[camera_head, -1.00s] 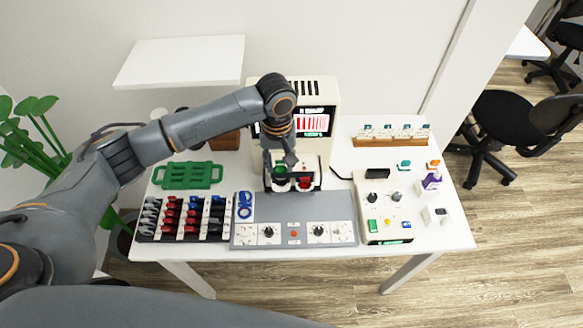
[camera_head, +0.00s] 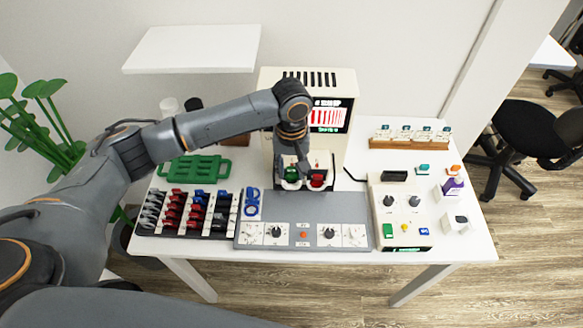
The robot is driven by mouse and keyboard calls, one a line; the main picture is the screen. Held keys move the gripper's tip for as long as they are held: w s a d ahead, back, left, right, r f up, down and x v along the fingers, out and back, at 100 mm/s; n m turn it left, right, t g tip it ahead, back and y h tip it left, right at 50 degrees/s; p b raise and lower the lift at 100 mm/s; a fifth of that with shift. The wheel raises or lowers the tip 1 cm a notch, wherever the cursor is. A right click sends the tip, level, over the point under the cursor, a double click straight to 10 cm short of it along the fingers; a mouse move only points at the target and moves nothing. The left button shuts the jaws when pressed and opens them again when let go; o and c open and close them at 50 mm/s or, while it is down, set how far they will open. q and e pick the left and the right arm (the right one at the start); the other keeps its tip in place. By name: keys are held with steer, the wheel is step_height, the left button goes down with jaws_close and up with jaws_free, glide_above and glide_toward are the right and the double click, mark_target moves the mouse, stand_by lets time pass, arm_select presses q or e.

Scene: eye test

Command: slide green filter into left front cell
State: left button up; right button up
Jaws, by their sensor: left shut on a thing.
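A red piece (camera_head: 317,180) shows in the right front cell. My left gripper (camera_head: 301,167) points down over the holder, close to the green piece. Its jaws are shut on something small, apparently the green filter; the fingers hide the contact. I cannot tell how deep the green piece sits. My right gripper is not in view.
The cream machine (camera_head: 342,147) rises close behind the gripper. A grey panel with knobs (camera_head: 285,220) lies in front. A rack of coloured pieces (camera_head: 160,226), a green tray (camera_head: 171,173) and blue rings (camera_head: 253,209) are left. A cream control box (camera_head: 379,218) is right.

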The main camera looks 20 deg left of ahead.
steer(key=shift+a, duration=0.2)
arm_select(q)
steer(key=shift+f, duration=0.1)
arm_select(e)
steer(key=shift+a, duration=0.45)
arm_select(q)
steer(key=shift+f, duration=0.3)
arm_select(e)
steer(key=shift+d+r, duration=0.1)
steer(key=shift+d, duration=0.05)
arm_select(q)
steer(key=shift+f, duration=1.05)
steer(key=o, duration=0.8)
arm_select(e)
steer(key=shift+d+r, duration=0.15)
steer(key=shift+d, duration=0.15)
